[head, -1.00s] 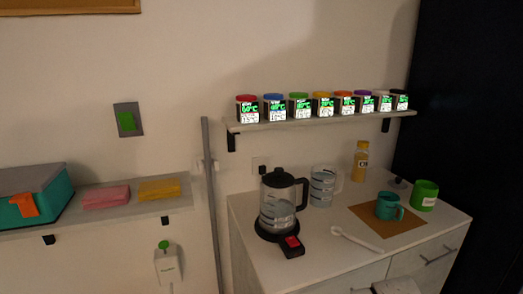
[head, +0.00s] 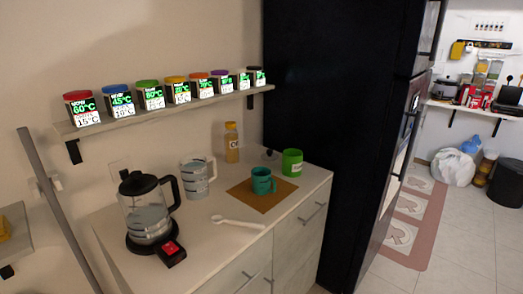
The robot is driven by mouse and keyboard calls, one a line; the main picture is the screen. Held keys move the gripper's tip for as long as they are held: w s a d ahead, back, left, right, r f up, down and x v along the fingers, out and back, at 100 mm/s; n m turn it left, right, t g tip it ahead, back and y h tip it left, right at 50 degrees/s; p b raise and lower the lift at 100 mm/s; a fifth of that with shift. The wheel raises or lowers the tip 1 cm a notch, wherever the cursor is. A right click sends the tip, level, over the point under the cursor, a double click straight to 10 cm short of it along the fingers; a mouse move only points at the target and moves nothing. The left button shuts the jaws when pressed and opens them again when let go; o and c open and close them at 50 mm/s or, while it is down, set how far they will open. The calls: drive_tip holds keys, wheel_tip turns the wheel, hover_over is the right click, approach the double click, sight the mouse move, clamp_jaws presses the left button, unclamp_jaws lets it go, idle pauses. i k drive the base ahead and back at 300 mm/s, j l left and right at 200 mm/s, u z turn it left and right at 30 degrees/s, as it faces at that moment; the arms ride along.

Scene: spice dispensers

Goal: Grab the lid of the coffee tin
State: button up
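No tin in view can be read as coffee. Several small tins with coloured lids and lit labels stand in a row on the wall shelf, from a red-lidded tin (head: 82,108) at the left to a black-lidded tin (head: 258,76) at the right. A green container (head: 292,162) with a pale label stands at the back right of the counter; I cannot tell whether it is the coffee tin or has a lid. A small dark round thing (head: 270,155) lies just left of it. My gripper is not in view.
On the counter (head: 205,235) stand a glass kettle (head: 147,212) on its base, a measuring jug (head: 195,180), a yellow bottle (head: 232,144) and a teal mug (head: 261,183) on a brown mat (head: 262,202). A white spoon (head: 237,221) lies in front. A black fridge (head: 335,110) stands at right; open floor lies beyond.

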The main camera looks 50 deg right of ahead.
sight(269, 156)
drive_tip(key=z, duration=1.15)
